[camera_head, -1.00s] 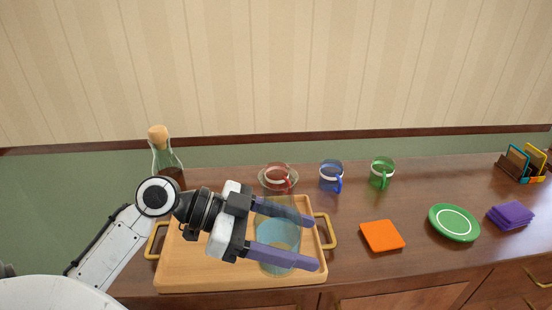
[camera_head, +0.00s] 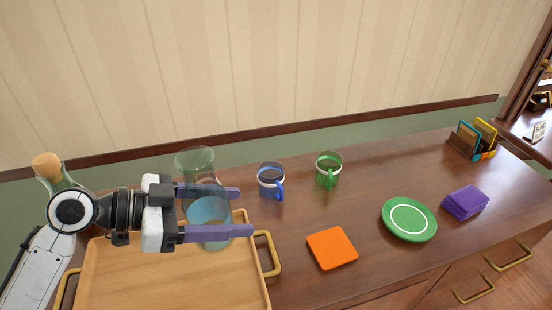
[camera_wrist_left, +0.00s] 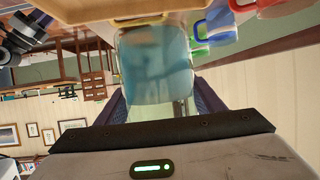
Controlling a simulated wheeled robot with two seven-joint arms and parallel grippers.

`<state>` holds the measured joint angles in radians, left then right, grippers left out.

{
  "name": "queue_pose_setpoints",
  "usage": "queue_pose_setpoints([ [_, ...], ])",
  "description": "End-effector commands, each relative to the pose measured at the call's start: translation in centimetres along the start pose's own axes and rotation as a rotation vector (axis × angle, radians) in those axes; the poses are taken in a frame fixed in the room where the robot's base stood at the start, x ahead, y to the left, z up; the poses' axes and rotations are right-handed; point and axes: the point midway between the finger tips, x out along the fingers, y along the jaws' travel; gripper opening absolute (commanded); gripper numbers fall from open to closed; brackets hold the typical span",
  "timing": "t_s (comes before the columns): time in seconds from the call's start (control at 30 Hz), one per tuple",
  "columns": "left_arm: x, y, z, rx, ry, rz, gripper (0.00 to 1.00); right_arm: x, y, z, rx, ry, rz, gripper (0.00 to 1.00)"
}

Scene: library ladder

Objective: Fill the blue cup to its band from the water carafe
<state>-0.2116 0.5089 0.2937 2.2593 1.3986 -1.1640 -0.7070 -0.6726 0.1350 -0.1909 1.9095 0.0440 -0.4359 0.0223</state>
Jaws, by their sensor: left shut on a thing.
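The blue cup (camera_head: 271,182) stands upright on the wooden counter with a white band around it. I cannot make out any water in it. My left gripper (camera_head: 246,211) is shut on the clear water carafe (camera_head: 195,160), one finger on each side of its body. The carafe looks near upright, to the left of the blue cup and over the tray's far right corner. Pale blue water (camera_head: 209,212) fills its lower part. The carafe also shows between the fingers in the left wrist view (camera_wrist_left: 155,65). My right gripper is out of view.
A green cup (camera_head: 328,170) stands right of the blue one. The red cup is mostly hidden behind the carafe. The wooden tray (camera_head: 170,285), a corked bottle (camera_head: 47,167), an orange square (camera_head: 332,248), a green plate (camera_head: 408,219) and purple squares (camera_head: 465,202) lie around.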

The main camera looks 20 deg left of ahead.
Motion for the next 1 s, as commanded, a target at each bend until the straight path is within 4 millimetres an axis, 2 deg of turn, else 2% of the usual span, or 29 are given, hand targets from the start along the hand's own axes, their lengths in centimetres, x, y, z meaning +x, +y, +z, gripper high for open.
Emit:
queue_pose_setpoints([
  [0.2,5.1,-3.5,0.2,-0.069,0.008,-0.17,0.11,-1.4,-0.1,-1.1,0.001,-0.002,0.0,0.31],
  [0.4,10.2,-5.5,-0.2,-0.119,0.011,-0.298,0.11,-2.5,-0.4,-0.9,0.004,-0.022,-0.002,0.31],
  [0.6,14.2,-6.0,-1.4,-0.146,0.013,-0.366,0.11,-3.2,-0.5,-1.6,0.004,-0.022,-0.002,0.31],
  [0.8,17.4,-5.8,-2.1,-0.16,0.01,-0.397,0.11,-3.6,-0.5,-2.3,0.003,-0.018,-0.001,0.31],
  [1.0,19.3,-5.4,-1.6,-0.162,0.009,-0.404,0.11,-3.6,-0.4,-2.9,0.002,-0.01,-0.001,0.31],
])
